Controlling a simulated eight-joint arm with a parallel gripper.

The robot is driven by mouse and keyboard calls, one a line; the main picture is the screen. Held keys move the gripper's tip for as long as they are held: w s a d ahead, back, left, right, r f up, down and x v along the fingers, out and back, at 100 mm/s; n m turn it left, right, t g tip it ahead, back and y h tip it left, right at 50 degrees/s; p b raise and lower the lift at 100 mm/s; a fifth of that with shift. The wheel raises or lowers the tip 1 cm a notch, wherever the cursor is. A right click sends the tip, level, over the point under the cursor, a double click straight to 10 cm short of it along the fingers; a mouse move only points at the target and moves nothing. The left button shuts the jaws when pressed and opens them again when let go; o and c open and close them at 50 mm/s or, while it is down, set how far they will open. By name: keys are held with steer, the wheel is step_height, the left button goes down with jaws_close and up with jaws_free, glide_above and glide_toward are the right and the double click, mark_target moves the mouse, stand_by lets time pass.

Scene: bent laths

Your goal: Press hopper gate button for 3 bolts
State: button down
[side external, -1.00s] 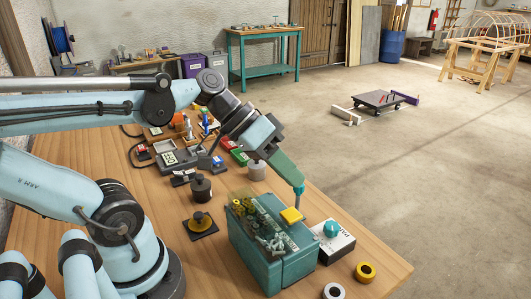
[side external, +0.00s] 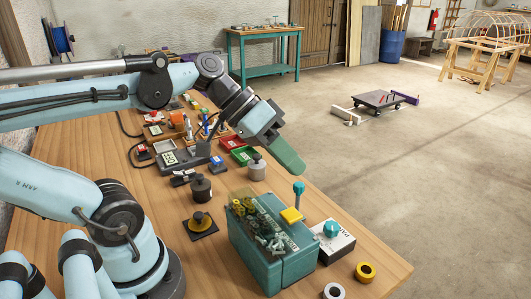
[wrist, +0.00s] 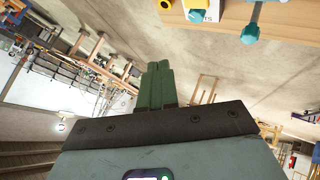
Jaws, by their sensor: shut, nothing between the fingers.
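The hopper is a teal box (side external: 262,262) at the table's front, with a clear-topped bin holding brass pieces and several silver bolts (side external: 280,243). A yellow block (side external: 291,215), which looks like the gate button, sits at its right upper edge. My gripper (side external: 300,170) has long green fingers, shut and empty, tips above and apart from the rod. In the wrist view the fingers (wrist: 158,80) are closed together. I cannot tell whether the button is pressed in.
A white box with a teal knob (side external: 331,229) stands right of the hopper. A yellow ring (side external: 366,272) and a grey ring (side external: 333,291) lie in front. Dark weights (side external: 201,188) and red and green trays (side external: 238,150) sit farther back. Beyond the table's right edge is open floor.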

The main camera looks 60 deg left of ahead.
glide_toward(297, 214)
steer(key=shift+w+d+f, duration=0.65)
steer(key=shift+w+d, duration=0.2)
steer(key=shift+d, duration=0.1)
steer(key=shift+w+d+f, duration=0.6)
steer(key=shift+w+d, duration=0.25)
steer(key=shift+d, duration=0.05)
steer(key=shift+f, duration=0.1)
stand_by(0.6)
steer(key=shift+f, duration=0.3)
steer(key=shift+f, duration=0.75)
stand_by(0.9)
steer(key=shift+r, duration=1.2)
steer(key=shift+r, duration=0.1)
steer(key=shift+r, duration=2.4)
